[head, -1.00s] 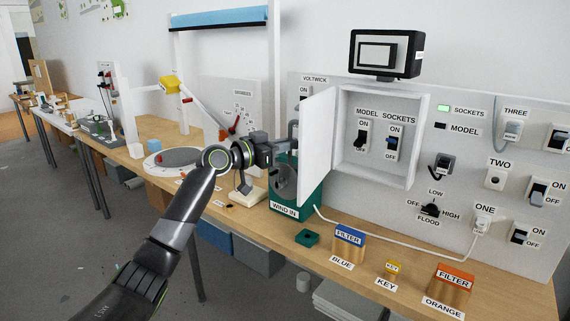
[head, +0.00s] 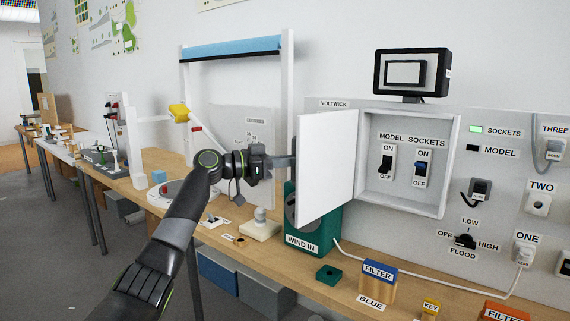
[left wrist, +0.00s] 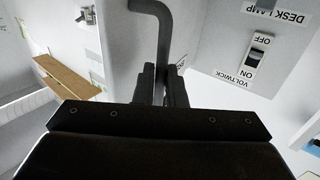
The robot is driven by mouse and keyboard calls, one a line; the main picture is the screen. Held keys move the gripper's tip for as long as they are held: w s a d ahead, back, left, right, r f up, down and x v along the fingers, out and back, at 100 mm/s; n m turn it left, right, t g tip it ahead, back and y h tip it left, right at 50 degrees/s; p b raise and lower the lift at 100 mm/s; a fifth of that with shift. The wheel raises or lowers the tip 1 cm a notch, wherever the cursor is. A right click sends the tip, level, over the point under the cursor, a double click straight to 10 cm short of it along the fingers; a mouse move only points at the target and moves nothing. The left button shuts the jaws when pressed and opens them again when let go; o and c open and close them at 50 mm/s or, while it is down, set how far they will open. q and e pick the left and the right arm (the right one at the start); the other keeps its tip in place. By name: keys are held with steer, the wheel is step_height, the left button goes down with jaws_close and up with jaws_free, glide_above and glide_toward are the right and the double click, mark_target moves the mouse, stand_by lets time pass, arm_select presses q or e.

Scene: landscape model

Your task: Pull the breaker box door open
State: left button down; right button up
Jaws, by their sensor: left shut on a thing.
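The breaker box (head: 450,150) on the wall panel is open. It shows two switches labelled MODEL and SOCKETS inside. Its white door (head: 328,165) stands swung out to the left, hinged at the box's left side. My left gripper (head: 284,162) is at the door's outer side, near its free edge. In the left wrist view the gripper's dark fingers (left wrist: 165,88) are shut on a grey bent handle (left wrist: 163,35). The door hides part of the grip in the head view. My right gripper is not in view.
A green WIND IN box (head: 318,240) stands below the door. A blue FILTER block (head: 378,281), a KEY block (head: 430,308) and an orange FILTER block (head: 503,312) stand along the bench. A small screen (head: 411,72) sits above the breaker box. A white cable crosses the bench.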

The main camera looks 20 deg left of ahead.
arm_select(q)
steer(key=shift+d+r, duration=0.15)
steer(key=shift+d, duration=0.05)
